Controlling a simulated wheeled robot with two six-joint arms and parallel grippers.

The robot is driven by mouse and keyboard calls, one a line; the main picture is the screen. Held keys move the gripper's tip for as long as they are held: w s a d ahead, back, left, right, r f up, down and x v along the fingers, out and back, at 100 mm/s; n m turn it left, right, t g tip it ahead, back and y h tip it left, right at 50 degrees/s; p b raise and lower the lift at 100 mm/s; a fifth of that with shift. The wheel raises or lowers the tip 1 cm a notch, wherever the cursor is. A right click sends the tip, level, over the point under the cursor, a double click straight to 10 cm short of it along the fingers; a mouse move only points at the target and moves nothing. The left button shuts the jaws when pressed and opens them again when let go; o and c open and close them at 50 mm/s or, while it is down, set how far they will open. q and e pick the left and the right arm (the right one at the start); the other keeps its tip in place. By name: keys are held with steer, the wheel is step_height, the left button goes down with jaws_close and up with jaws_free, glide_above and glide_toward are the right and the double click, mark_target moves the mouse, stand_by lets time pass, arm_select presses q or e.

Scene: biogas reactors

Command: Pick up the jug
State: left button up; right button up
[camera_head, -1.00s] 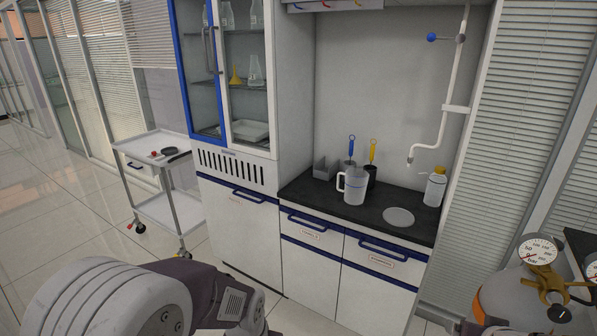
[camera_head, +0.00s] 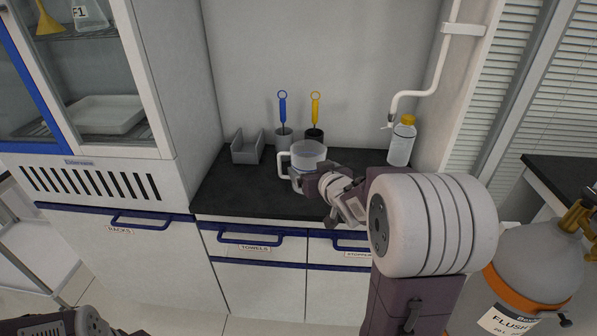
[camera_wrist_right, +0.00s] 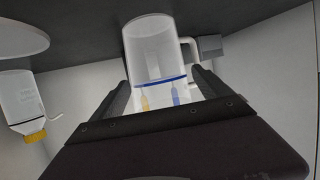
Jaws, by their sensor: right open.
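The jug (camera_head: 308,152), clear with a white handle on its left side, stands upright on the black counter. In the right wrist view, which looks upside down, the jug (camera_wrist_right: 153,50) shows with a blue line near its rim. My right gripper (camera_head: 301,182) is at the front of the jug, partly hiding its lower part. In the right wrist view, my gripper (camera_wrist_right: 163,88) is open, with one finger on each side of the jug. I cannot tell if the fingers touch it. My left gripper is not in view.
A grey box (camera_head: 248,149) is at left. A bottle with a yellow cap (camera_head: 402,143) stands at right under a white pipe (camera_head: 437,70). The counter (camera_head: 235,192) is clear front left.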

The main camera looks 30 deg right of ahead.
steer(key=shift+w+f, duration=0.2)
steer(key=shift+w, duration=0.25)
steer(key=x, duration=0.2)
steer(key=b+x, duration=0.1)
steer(key=x, duration=0.2)
steer(key=shift+d+r, duration=0.15)
steer(key=shift+d, duration=0.1)
steer(key=shift+r, duration=0.1)
steer(key=shift+s, duration=0.1)
steer(key=c, duration=1.2)
step_height(320, 180, up, 10)
steer(key=p, duration=0.6)
